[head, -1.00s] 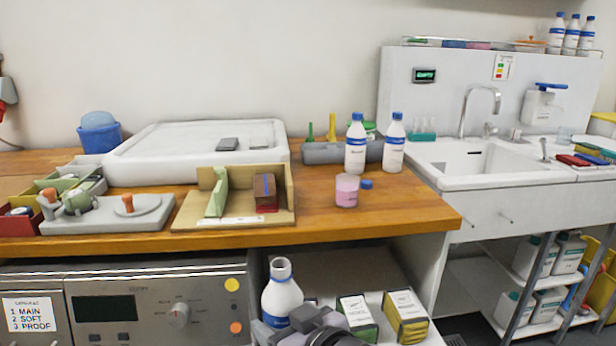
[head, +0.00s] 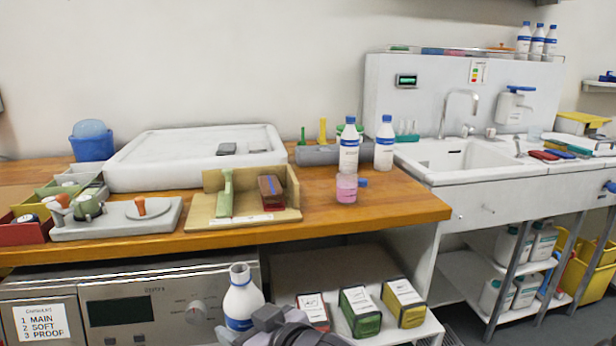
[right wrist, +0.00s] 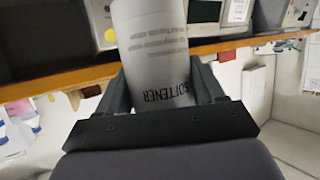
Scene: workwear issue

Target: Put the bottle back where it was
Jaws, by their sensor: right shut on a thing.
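My right gripper (head: 258,326) is at the bottom of the head view, shut on a white bottle (head: 239,303) with an open, uncapped neck and a blue band. The bottle is nearly upright, in front of the bench's lower opening. In the right wrist view the bottle (right wrist: 153,50) sits between the fingers, and its label reads SOFTENER. A blue cap (head: 362,183) lies on the wooden bench beside a beaker of pink liquid (head: 346,189). Two capped white bottles, one nearer (head: 349,152) and one to its right (head: 384,150), stand behind the beaker. My left gripper is out of view.
A low shelf (head: 395,335) under the bench bears a red box (head: 313,311), a green box (head: 359,312) and a yellow box (head: 403,302). The wooden bench top (head: 408,203) has free room right of the beaker. A sink (head: 455,158) adjoins on the right.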

